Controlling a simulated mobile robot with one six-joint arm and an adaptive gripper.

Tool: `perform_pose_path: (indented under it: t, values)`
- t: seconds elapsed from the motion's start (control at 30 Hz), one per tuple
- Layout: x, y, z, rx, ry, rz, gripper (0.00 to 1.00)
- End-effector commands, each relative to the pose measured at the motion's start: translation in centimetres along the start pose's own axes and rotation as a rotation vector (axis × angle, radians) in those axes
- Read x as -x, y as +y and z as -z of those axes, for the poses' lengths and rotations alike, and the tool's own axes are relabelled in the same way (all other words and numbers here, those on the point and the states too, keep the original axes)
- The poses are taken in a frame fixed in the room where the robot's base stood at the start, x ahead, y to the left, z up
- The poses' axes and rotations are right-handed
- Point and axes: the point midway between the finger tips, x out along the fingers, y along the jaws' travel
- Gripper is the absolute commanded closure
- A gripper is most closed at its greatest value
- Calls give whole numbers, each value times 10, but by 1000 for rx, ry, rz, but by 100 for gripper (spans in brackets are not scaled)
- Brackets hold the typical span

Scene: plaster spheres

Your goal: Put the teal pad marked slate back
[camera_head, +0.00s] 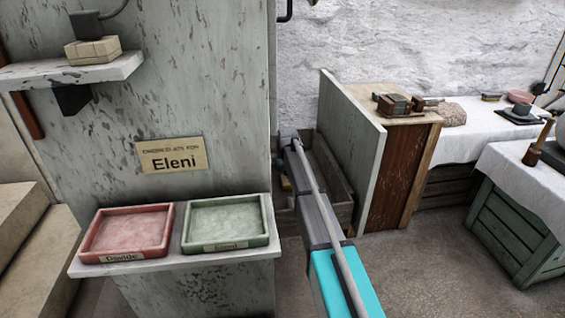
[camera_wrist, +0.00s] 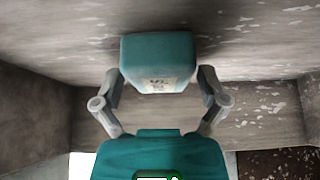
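In the wrist view, a teal pad (camera_wrist: 158,50) with a pale label on its near face sits between the two grey fingers of my gripper (camera_wrist: 159,88). The label's dark lettering is too small to read surely. The fingers close in on both sides of the pad and seem to touch it. Worn grey surfaces lie close behind and around it. In the head view, my arm reaches away past the right edge of the grey panel; my gripper and the pad cannot be made out there.
A red tray (camera_head: 84,246) and a green tray (camera_head: 188,242) stand on a ledge under a sign (camera_head: 172,155) reading "Eleni". A wooden crate (camera_head: 339,208) stands behind my arm. A wooden cabinet (camera_head: 400,180) and cloth-covered crates (camera_head: 520,227) are at right. Floor between is clear.

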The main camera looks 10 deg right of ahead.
Motion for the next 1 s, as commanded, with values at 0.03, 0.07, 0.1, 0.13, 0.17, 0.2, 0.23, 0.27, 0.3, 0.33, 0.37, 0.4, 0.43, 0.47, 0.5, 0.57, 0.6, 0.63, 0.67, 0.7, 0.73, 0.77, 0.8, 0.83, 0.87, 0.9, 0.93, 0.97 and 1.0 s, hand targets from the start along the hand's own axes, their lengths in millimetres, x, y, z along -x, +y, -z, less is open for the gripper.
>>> perform_pose_path:
  t: [0.03, 0.07, 0.1, 0.13, 0.17, 0.2, 0.23, 0.27, 0.3, 0.33, 0.37, 0.4, 0.43, 0.47, 0.5, 0.57, 0.6, 0.63, 0.67, 0.7, 0.73, 0.77, 0.8, 0.83, 0.87, 0.9, 0.93, 0.97, 1.0]
  values:
    - [0, 0, 0, 0, 0, 0, 0]
    - [0, 0, 0, 0, 0, 0, 0]
    - [0, 0, 0, 0, 0, 0, 0]
    - [0, 0, 0, 0, 0, 0, 0]
    - [0, 0, 0, 0, 0, 0, 0]
    - [0, 0, 0, 0, 0, 0, 0]
    - [0, 0, 0, 0, 0, 0, 0]
    - [0, 0, 0, 0, 0, 0, 0]
    - [0, 0, 0, 0, 0, 0, 0]
    - [0, 0, 0, 0, 0, 0, 0]
    - [0, 0, 0, 0, 0, 0, 0]
    - [0, 0, 0, 0, 0, 0, 0]
    - [1, 0, 0, 0, 0, 0, 0]
    - [1, 0, 1, 0, 0, 0, 0]
    - [2, 0, 1, 0, 0, 0, 0]
    - [4, 0, 2, 0, 0, 0, 0]
    - [5, 0, 2, 0, 0, 0, 0]
    - [7, 0, 2, 0, 0, 0, 0]
    - [9, 0, 2, 0, 0, 0, 0]
    - [11, 0, 2, 0, 0, 0, 0]
    - [13, 0, 2, 0, 0, 0, 0]
    - [16, 0, 2, 0, 0, 0, 0]
    - [19, 0, 2, 0, 0, 0, 0]
    - [22, 0, 2, 0, 0, 0, 0]
    - [24, 0, 2, 0, 0, 0, 0]
    - [28, 0, 2, 0, 0, 0, 0]
    - [31, 0, 2, 0, 0, 0, 0]
    - [34, 0, 2, 0, 0, 0, 0]
    - [38, 0, 2, 0, 0, 0, 0]
